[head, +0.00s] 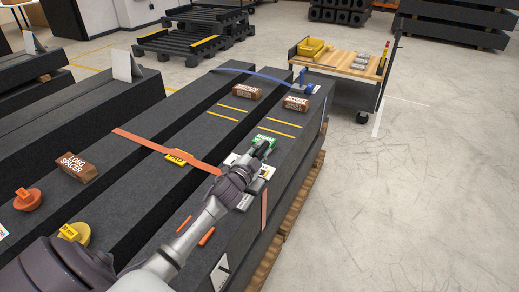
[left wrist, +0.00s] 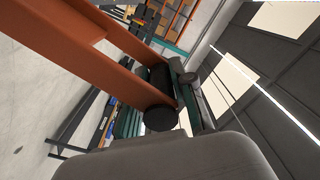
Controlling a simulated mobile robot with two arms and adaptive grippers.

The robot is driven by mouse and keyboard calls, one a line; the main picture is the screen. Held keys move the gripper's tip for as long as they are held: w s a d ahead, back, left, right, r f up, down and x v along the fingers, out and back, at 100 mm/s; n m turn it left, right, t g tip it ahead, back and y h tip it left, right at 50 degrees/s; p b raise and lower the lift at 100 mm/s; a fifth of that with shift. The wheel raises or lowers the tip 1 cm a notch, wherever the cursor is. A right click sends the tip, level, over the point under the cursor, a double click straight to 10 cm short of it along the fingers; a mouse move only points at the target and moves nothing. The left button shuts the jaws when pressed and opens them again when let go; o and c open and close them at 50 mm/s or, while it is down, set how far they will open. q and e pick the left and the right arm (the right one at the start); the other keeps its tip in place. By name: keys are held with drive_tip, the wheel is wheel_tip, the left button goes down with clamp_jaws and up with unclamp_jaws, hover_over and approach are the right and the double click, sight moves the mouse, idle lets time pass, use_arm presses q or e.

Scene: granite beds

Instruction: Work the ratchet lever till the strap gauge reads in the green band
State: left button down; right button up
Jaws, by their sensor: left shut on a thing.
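An orange strap (head: 165,149) runs across the dark granite beds to a ratchet, mostly hidden under my left gripper (head: 260,152). In the left wrist view, two orange side plates (left wrist: 135,80) joined by a black crossbar (left wrist: 160,88) fill the upper left; they look like the ratchet lever. My left gripper is shut on this lever by its crossbar end; the fingertips are hard to make out. A small green piece (head: 264,139) shows just beyond the gripper. No gauge reading can be made out. My right gripper is not in view.
A blue strap (head: 265,76) with a blue ratchet (head: 306,86) crosses the far end. A cart (head: 345,62) stands beyond. The floor at right is clear.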

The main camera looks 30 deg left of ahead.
use_arm(q)
drive_tip(key=shift+d+r, duration=0.1)
drive_tip(key=shift+r, duration=0.15)
drive_tip(key=c, duration=1.1)
unclamp_jaws()
drive_tip(key=shift+w, duration=0.1)
drive_tip(key=shift+o, duration=0.7)
drive_tip(key=shift+w+f, duration=0.1)
drive_tip(key=shift+f, duration=0.1)
drive_tip(key=shift+s+f, duration=0.1)
drive_tip(key=shift+s, duration=0.45)
drive_tip(key=s+d, duration=0.1)
drive_tip(key=s, duration=1)
drive_tip(key=shift+d, duration=0.2)
